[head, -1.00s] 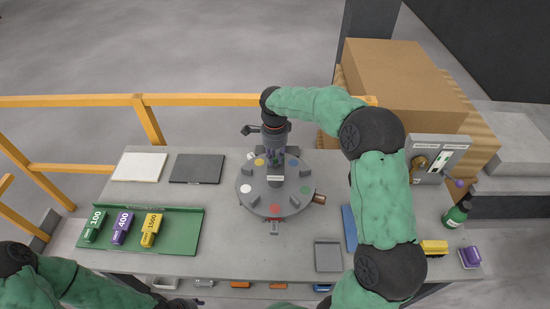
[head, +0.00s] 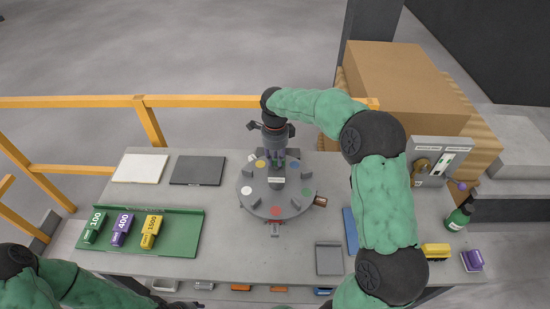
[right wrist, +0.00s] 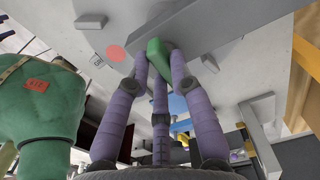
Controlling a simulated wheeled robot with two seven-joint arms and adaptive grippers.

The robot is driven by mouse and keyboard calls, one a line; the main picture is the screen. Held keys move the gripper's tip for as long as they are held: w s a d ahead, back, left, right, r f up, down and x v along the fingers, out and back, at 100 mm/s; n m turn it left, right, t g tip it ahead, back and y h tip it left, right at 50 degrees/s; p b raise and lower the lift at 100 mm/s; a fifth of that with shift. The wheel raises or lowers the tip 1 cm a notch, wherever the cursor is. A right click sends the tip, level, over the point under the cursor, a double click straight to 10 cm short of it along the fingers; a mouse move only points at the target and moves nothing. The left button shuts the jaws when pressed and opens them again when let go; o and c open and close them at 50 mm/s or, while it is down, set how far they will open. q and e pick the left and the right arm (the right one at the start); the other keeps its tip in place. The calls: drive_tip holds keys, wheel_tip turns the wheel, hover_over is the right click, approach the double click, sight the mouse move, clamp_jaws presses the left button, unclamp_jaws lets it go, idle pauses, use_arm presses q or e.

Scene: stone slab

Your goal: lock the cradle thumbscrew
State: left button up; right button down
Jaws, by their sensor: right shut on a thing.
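A round grey turntable (head: 262,200) with coloured dots stands mid-bench in the head view. A grey block-like cradle sits on it, partly hidden under my right gripper (head: 277,157), which points down from above. In the right wrist view, the purple fingers of the right gripper (right wrist: 160,62) are closed around a green tapered piece (right wrist: 156,48), which looks like the thumbscrew handle, beside a grey bar (right wrist: 150,28). Its lower end and thread are hidden. My left arm shows at the lower left of the head view, with its gripper out of frame.
A green tray (head: 185,238) with labelled weights lies left. White (head: 140,168) and dark (head: 197,170) pads lie behind it. A yellow rail runs behind.

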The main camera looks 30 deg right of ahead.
sight(275, 160)
drive_tip(key=c, duration=1.1)
unclamp_jaws()
drive_tip(key=shift+r, duration=0.1)
wheel_tip(275, 160, up, 12)
